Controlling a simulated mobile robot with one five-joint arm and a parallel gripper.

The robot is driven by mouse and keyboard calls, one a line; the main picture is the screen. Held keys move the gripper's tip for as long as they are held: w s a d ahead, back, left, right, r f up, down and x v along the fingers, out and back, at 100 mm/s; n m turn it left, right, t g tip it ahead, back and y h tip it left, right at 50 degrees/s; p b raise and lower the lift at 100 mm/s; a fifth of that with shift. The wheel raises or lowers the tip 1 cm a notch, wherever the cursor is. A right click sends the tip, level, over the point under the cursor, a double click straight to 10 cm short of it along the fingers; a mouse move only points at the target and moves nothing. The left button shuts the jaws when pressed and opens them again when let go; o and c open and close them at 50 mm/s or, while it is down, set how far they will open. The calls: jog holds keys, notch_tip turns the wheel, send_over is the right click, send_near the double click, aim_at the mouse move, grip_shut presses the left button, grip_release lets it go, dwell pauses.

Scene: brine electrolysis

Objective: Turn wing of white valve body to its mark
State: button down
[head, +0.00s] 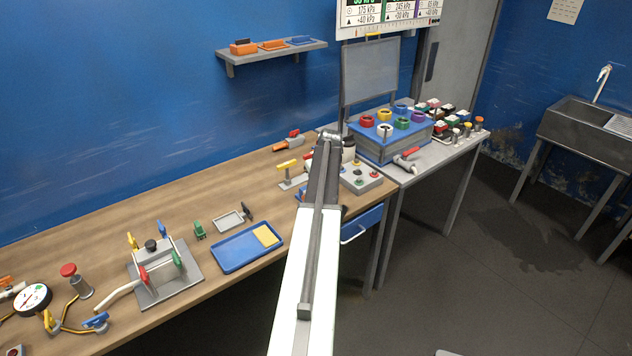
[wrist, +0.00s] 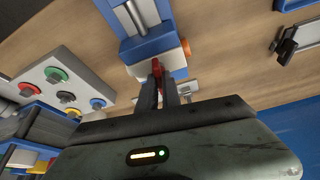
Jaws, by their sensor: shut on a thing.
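In the wrist view, a white valve body (wrist: 133,70) sits against a blue block with a metal cylinder (wrist: 135,18). Its red wing (wrist: 156,67) stands between the fingertips of my gripper (wrist: 158,76), which is shut on it. An orange round part (wrist: 185,47) shows at the right side of the body. The fingers cover part of the wing, and I cannot make out a mark. In the head view my arm hides the gripper and most of this spot.
A grey box with coloured buttons (head: 362,179) stands close by, also in the wrist view (wrist: 62,88). A yellow-handled valve (head: 288,168) and a blue tray (head: 246,247) lie left of my arm. A blue box with coloured rings (head: 395,145) stands at right.

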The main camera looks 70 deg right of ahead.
jog(key=shift+s+n+y, duration=0.15)
jog(key=shift+n+y, duration=0.15)
jog(key=shift+n, duration=0.6)
jog(key=c, duration=1.5)
grip_release()
jog(key=p+v, duration=0.7)
jog(key=shift+s+r, duration=0.25)
jog(key=shift+r, duration=0.1)
